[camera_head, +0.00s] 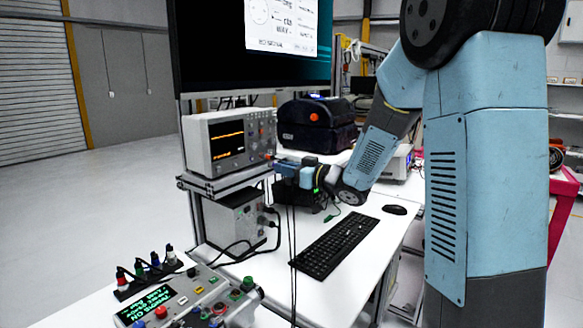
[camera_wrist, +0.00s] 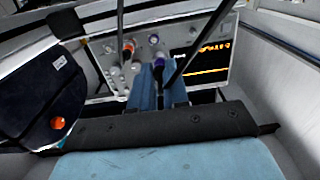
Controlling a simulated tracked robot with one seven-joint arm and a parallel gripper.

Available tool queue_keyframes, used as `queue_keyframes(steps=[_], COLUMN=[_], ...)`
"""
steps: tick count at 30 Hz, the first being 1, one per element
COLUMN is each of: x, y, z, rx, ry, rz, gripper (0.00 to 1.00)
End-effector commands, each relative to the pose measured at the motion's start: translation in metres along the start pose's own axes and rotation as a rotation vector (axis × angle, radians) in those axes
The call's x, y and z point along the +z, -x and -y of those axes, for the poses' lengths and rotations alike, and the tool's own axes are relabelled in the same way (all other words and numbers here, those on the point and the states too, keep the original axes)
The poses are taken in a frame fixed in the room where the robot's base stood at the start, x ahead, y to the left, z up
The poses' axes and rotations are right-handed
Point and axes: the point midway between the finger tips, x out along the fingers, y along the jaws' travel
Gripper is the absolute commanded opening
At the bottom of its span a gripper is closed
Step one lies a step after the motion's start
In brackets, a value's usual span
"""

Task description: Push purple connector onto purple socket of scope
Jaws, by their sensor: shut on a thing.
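The oscilloscope (camera_head: 230,140) stands on a shelf above the desk. Its lit screen and front panel also show in the wrist view (camera_wrist: 207,57). My gripper (camera_head: 279,169) is at the right side of the scope's front panel. In the wrist view its two blue fingers (camera_wrist: 158,84) are shut on a dark connector with a purple end (camera_wrist: 159,62), which points at the lower panel. The purple socket is hidden behind the connector. I cannot tell whether the connector touches it.
A red connector or knob (camera_wrist: 128,49) is on the panel left of my fingers. Dark cables cross the wrist view and hang below my gripper. A keyboard (camera_head: 335,246) and mouse (camera_head: 394,210) lie on the desk. A rack of coloured connectors (camera_head: 147,272) stands front left.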

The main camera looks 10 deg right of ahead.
Motion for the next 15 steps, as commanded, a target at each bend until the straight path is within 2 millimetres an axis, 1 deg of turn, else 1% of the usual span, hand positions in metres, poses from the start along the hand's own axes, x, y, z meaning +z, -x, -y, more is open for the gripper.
queue_keyframes(steps=[6, 15], x=[0.000, 0.000], y=[-0.008, -0.030], z=[-0.011, -0.015], rx=[0.020, 0.027], ry=[0.000, 0.000], rz=[0.000, 0.001], gripper=[0.00, 0.00])
